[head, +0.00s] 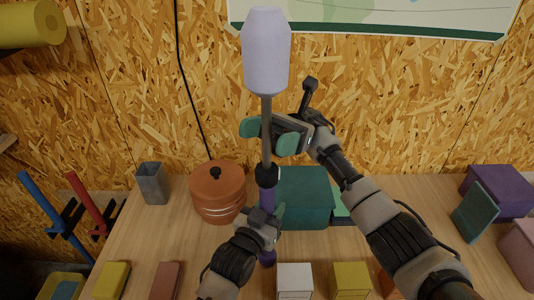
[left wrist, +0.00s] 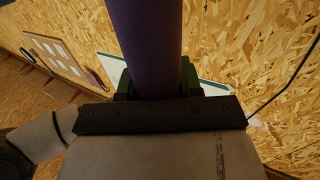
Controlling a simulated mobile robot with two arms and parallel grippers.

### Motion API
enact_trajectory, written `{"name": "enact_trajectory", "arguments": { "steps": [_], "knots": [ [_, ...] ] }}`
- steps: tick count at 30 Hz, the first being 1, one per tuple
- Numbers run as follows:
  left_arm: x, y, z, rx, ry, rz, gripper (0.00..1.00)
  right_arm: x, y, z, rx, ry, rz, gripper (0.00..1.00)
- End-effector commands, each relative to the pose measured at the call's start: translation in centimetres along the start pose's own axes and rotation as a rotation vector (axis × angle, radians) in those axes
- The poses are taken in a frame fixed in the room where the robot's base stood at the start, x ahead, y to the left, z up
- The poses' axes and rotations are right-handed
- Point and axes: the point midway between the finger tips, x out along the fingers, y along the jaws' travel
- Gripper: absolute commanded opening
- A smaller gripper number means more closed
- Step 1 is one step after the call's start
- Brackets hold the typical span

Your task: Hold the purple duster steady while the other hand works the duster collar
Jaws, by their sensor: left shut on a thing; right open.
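The purple duster stands upright in the head view, with a pale lavender head (head: 266,50) on top, a thin grey shaft and a purple handle (head: 266,200). The black duster collar (head: 267,175) sits between shaft and handle. My left gripper (head: 266,217) is shut on the handle below the collar. The left wrist view shows the purple handle (left wrist: 145,45) rising from between the green fingers (left wrist: 155,83). My right gripper (head: 268,134) is open above the collar, with one teal finger on each side of the shaft in the picture. Whether it touches the shaft I cannot tell.
Behind the duster are a teal box (head: 305,195) and a terracotta pot (head: 217,190) with a lid. A grey cup (head: 151,184) stands left, a purple box (head: 498,190) right. Several small blocks line the bench front, including a white one (head: 295,281) near my left arm.

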Motion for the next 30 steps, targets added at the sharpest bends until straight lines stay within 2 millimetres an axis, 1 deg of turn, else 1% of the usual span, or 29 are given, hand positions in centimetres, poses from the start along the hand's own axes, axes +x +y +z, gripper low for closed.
{"name": "enact_trajectory", "arguments": {
  "steps": [1, 5, 14, 15, 20, 27, 30],
  "knots": [
    [-0.18, 0.02, 1.04, -0.001, -0.024, 0.000, 0.03, 0.12, 0.01, 0.31, -0.001, 0.000, -0.001, 0.76],
    [-0.18, 0.01, 1.04, -0.001, -0.025, 0.000, 0.03, 0.29, 0.02, 0.71, 0.001, -0.001, -0.001, 0.76],
    [-0.18, -0.01, 1.05, 0.000, -0.025, 0.000, 0.03, 0.27, 0.02, 0.70, 0.001, -0.001, -0.001, 0.76],
    [-0.18, -0.01, 1.04, 0.000, -0.025, 0.000, 0.40, 0.27, 0.02, 0.69, 0.001, -0.001, -0.001, 0.76],
    [-0.12, 0.00, 0.74, 0.000, -0.017, 0.000, 0.64, 0.27, 0.02, 0.69, 0.001, -0.001, -0.001, 0.76],
    [-0.07, -0.01, 0.43, 0.000, -0.010, 0.000, 0.65, 0.28, 0.02, 0.72, 0.001, -0.001, -0.001, 0.76],
    [-0.42, -0.01, 0.40, 0.000, -0.010, 0.000, 0.65, 0.29, 0.02, 0.72, 0.001, -0.001, -0.001, 0.76]
  ]
}}
